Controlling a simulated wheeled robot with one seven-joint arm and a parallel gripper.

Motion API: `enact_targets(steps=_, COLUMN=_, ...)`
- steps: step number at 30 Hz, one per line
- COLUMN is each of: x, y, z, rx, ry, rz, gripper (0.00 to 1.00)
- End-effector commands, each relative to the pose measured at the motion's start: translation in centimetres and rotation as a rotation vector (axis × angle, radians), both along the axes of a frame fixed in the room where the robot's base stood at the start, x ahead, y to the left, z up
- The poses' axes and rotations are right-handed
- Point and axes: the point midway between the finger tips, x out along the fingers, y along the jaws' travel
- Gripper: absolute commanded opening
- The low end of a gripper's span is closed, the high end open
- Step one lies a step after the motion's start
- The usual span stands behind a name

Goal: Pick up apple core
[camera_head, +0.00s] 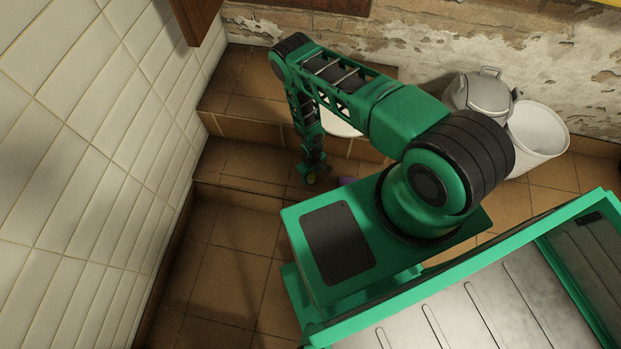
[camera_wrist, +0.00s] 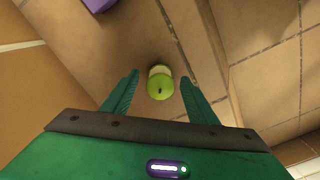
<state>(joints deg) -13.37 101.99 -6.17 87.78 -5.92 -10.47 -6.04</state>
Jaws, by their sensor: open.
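The apple core (camera_wrist: 160,84) shows in the wrist view as a green end with a pale middle part, on the brown tiled surface. My gripper (camera_wrist: 160,88) is open, with one green finger to the left of the core and one to the right. Both fingers look apart from it. In the head view my gripper (camera_head: 312,178) points down over the tiled steps at the end of my green arm. A small yellow-green spot, probably the apple core (camera_head: 311,179), shows at its tip, mostly hidden by it.
A purple object (camera_wrist: 98,4) lies at the top left of the wrist view, and also shows beside my gripper in the head view (camera_head: 346,182). A white bin (camera_head: 540,140) and a grey lidded container (camera_head: 482,92) stand right. A white tiled wall (camera_head: 80,130) bounds the left.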

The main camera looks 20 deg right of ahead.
Motion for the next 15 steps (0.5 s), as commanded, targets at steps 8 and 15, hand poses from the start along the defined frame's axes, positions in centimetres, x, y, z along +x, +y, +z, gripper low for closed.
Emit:
enact_targets(steps=8, x=0.02, y=0.05, z=-1.26, rx=0.000, ry=0.000, rz=0.001, gripper=0.53)
enact_targets(steps=15, x=0.01, y=0.06, z=-1.24, rx=0.001, ry=0.000, rz=0.000, gripper=0.27)
